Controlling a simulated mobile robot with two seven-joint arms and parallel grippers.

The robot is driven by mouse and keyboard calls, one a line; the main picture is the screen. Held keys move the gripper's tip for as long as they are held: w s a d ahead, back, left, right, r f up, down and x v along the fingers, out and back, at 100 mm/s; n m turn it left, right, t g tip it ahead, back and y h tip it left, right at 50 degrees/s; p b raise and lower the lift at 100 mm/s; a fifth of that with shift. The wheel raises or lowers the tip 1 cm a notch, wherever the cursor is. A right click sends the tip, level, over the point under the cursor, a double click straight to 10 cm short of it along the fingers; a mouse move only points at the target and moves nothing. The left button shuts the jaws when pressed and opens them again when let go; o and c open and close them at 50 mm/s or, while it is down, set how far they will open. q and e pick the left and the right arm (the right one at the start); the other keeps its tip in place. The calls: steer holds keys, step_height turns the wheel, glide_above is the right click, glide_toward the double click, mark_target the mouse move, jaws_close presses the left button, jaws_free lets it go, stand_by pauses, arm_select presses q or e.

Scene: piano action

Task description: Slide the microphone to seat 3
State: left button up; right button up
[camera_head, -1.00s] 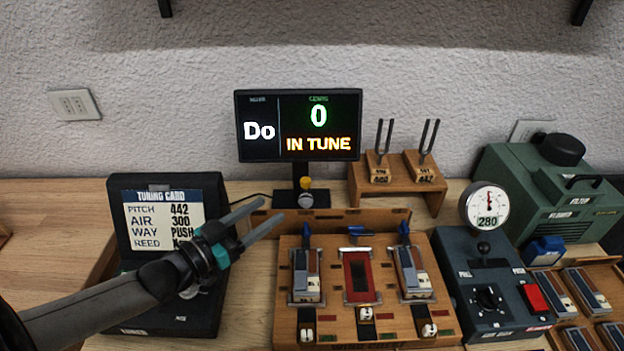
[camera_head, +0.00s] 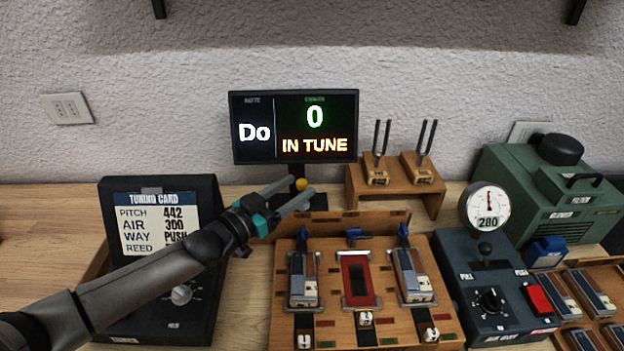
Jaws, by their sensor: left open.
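The likely microphone is a small piece with a yellow ball top (camera_head: 301,184), in front of the tuner display's stand and behind the wooden board (camera_head: 387,217). Its lower grey part is mostly hidden by my fingers. My left gripper (camera_head: 304,187) is open, its fingertips on either side of the yellow ball in the picture; I cannot tell whether they touch it. The board has three seats in a row: left (camera_head: 304,280), middle with a red bed (camera_head: 357,278) and right (camera_head: 412,275). Seat numbers are not readable. My right gripper is out of view.
The tuner display (camera_head: 295,127) reads "Do", 0, "IN TUNE". A tuning card box (camera_head: 190,310) stands under my left arm. Tuning forks on a wooden stand (camera_head: 437,195) are behind the board. A control box with gauge (camera_head: 485,260) and a green machine (camera_head: 545,190) stand right.

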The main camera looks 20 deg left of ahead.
mark_target(306, 182)
arm_select(q)
steer(key=shift+b+x, duration=0.5)
steer(key=shift+x, duration=2.3)
jaws_close()
